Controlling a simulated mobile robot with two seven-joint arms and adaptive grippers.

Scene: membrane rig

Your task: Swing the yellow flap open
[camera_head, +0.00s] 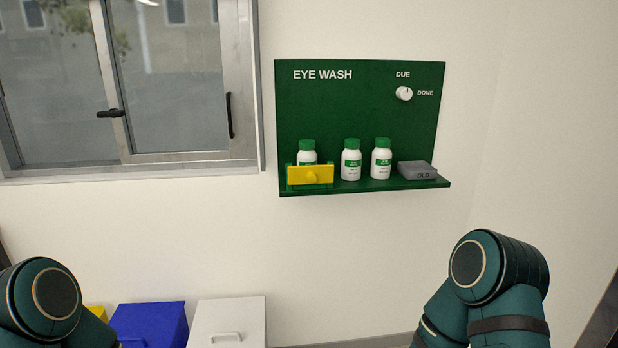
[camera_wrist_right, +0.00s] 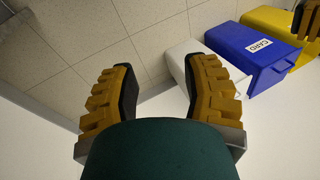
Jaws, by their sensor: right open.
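The yellow flap (camera_head: 310,175) is upright at the left end of the green shelf, with a small yellow knob on its face. It covers the lower part of a white bottle with a green cap (camera_head: 307,152) behind it. The flap appears closed. My right gripper (camera_wrist_right: 162,88) is open and empty in the right wrist view, over the floor and far from the flap. In the head view only my arm links show at the lower corners, and neither gripper is visible. A small part of another gripper may show at the wrist view's top right, too cropped to judge.
The green eye wash board (camera_head: 340,110) has two more bottles (camera_head: 351,160), a grey block marked OLD (camera_head: 417,170) and a white knob (camera_head: 404,94). A window (camera_head: 170,80) is to the left. White (camera_head: 230,322), blue (camera_head: 150,322) and yellow bins stand below. The air before the board is clear.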

